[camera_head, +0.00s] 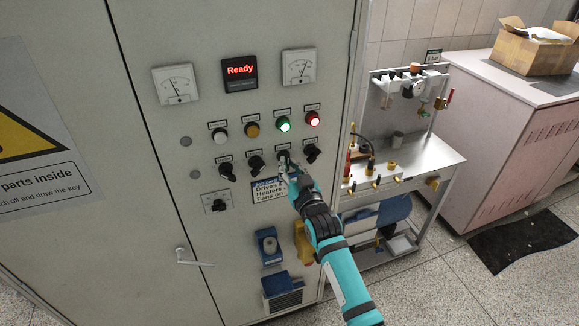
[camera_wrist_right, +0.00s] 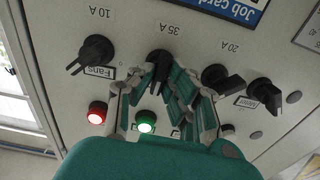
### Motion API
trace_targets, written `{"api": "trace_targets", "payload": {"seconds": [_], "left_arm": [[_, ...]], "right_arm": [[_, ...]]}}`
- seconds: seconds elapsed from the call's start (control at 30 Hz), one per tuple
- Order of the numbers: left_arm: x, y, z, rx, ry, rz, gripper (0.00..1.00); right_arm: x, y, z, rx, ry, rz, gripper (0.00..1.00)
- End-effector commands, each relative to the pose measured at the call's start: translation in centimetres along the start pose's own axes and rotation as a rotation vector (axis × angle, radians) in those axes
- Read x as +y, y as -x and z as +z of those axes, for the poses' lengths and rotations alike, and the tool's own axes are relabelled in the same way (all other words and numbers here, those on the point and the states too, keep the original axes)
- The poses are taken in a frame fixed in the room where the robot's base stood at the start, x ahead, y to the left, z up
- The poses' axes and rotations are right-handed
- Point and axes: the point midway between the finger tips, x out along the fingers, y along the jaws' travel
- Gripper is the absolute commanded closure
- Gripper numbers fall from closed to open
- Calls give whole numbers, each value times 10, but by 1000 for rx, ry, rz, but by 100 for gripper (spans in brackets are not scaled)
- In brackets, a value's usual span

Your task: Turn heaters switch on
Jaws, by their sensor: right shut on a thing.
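The heaters switch, a black rotary knob (camera_head: 283,154), is third from the left in the lower row on the grey cabinet front. In the right wrist view, which is upside down, this knob (camera_wrist_right: 158,57) is marked 35 A. My right gripper (camera_head: 288,168) is at the knob with its fingers closed around it; the fingertips (camera_wrist_right: 160,78) also show in the wrist view. The fingers hide part of the knob and its label, so its exact angle is unclear. The fans switch (camera_head: 312,153) is just right of it. My left gripper is not in view.
More black knobs (camera_head: 256,164) sit to the left. Above them are a lit green lamp (camera_head: 283,124) and a lit red lamp (camera_head: 312,118). A display (camera_head: 240,72) reads Ready. A metal cart (camera_head: 425,155) with fittings stands to the right of the cabinet.

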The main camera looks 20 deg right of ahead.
Motion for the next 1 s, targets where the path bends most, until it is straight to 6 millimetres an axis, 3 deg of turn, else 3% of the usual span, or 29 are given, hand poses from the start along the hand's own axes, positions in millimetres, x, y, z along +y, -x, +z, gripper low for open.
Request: {"api": "trace_targets", "payload": {"seconds": [0.6,1.0], "left_arm": [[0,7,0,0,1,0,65],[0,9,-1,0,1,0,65]], "right_arm": [[0,0,2,-5,-550,1,100],[0,0,2,-4,-727,1,100]]}}
